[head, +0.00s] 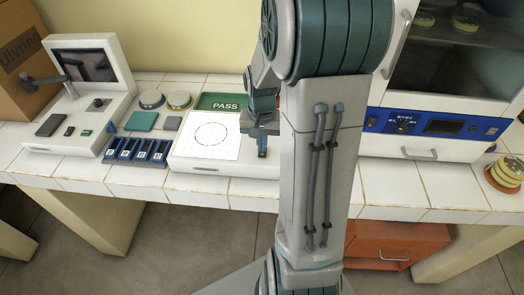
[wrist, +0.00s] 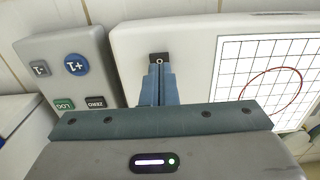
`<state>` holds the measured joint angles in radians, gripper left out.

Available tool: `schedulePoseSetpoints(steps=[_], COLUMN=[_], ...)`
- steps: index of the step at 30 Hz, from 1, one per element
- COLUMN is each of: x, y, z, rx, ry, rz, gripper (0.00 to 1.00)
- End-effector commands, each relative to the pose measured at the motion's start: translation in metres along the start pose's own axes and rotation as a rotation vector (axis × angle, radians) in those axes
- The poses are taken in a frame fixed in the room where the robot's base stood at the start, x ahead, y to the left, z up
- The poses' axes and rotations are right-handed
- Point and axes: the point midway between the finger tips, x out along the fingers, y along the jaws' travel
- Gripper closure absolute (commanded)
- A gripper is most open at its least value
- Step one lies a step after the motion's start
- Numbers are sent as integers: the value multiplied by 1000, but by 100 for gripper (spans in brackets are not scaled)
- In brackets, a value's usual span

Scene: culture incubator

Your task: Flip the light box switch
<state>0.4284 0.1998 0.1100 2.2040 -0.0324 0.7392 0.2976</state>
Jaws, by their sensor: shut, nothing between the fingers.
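The light box (head: 205,160) is a white slab on the tiled bench, with a lit grid and a red circle on top. In the wrist view the light box (wrist: 190,50) shows its small black switch (wrist: 159,57), marked with a ring-shaped symbol, on the bare strip beside the grid. My gripper (head: 262,152) is over the right part of the light box. In the wrist view my gripper (wrist: 158,68) is shut and empty, its fingertips right at the switch. They cover part of it, and I cannot tell whether they touch it.
A grey counter (wrist: 65,70) with +1, -1, LOG and ZERO buttons lies beside the light box. A blue rack (head: 140,150), round dishes (head: 152,99) and a white screen device (head: 85,65) stand to the left. An incubator (head: 440,125) stands right.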

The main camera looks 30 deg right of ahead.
Motion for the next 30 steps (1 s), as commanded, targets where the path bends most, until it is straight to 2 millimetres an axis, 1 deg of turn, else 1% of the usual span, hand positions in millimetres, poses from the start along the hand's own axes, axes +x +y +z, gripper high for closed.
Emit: schedulePoseSetpoints(steps=[30], x=[16], y=[0], z=[0], rx=[0], ry=[0], rz=[0], gripper=[100])
